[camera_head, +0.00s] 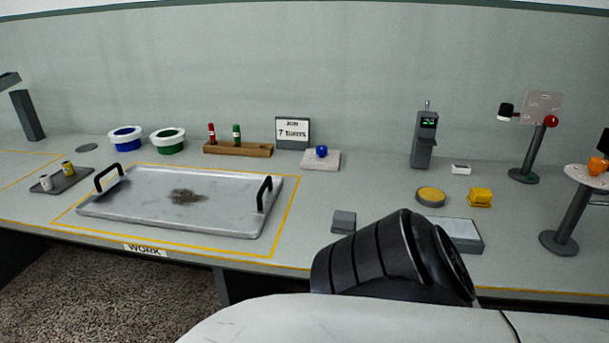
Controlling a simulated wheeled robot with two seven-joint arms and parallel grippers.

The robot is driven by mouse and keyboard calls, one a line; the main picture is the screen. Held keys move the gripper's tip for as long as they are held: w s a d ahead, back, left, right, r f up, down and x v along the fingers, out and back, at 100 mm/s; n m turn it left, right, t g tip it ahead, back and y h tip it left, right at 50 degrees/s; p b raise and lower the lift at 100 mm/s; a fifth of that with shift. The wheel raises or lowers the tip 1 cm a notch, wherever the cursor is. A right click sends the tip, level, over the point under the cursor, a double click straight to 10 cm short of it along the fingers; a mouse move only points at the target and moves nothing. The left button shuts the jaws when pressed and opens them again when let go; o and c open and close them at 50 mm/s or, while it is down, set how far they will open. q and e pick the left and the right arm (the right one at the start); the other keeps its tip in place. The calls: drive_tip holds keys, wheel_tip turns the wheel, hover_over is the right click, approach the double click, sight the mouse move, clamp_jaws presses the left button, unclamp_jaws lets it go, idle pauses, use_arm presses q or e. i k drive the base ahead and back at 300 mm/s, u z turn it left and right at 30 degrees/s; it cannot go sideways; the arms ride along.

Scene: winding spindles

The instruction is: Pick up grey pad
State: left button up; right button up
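A small dark grey block-shaped pad (343,221) lies flat on the bench near its front edge, right of the large metal tray (230,212). It is just left of and behind a black ribbed part of my own arm. Neither of my grippers shows in the head view. Nothing is seen touching the pad.
A light-topped flat box (464,234) is partly hidden behind my arm. A yellow-topped round dish (431,196), a yellow block (480,197) and a dark grey device (424,140) stand behind. A white pad with a blue knob (321,153) stands farther back. Bench around the grey pad is clear.

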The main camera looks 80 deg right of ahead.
sight(344, 222)
drive_tip(key=z, duration=1.9)
